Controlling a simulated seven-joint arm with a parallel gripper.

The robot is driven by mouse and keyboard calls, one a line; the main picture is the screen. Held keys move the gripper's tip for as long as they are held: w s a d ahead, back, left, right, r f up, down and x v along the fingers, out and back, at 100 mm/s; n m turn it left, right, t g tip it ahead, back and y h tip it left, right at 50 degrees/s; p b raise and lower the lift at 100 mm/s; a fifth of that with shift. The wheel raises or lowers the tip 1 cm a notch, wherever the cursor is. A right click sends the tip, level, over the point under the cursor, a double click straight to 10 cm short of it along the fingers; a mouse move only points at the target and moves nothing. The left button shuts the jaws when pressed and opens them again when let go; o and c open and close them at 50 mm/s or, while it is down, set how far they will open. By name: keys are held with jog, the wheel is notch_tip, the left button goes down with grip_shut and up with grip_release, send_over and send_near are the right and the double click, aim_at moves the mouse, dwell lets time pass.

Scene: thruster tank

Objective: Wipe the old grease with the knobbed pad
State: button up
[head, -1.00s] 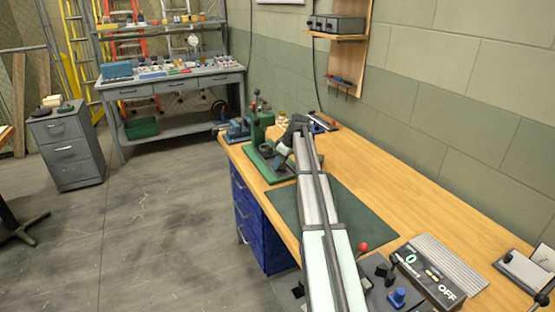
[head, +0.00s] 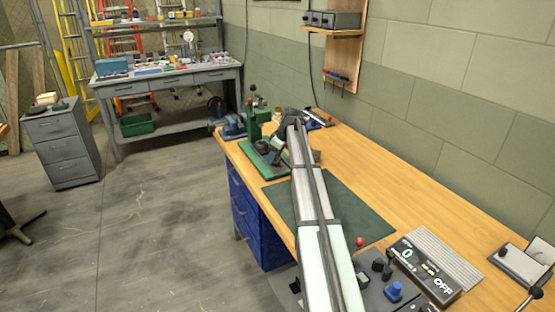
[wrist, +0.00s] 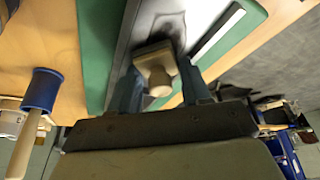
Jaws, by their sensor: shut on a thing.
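The knobbed pad (wrist: 150,52), a beige block with a round knob, is between the fingers of my gripper (wrist: 160,78) in the wrist view. My gripper is shut on its knob. The pad is at a grey metal plate (wrist: 205,14) set on a green base (wrist: 240,25). A dark smudge, which looks like the old grease (wrist: 172,24), shows on the plate right beside the pad. I cannot tell whether the pad touches the plate. In the head view my gripper (head: 290,118) is small and dark near the green press (head: 255,125), and the pad cannot be made out.
A blue cylinder with a pale rod (wrist: 41,90) stands left of my gripper in the wrist view. On the wooden bench (head: 385,195) lie a green mat (head: 345,205) and a control box marked OFF (head: 425,268). A blue vise (head: 233,126) sits at the far end.

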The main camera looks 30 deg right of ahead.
jog(key=shift+w, duration=1.55)
jog(key=shift+s+r, duration=0.15)
jog(key=shift+r, duration=3.75)
jog(key=shift+d, duration=0.1)
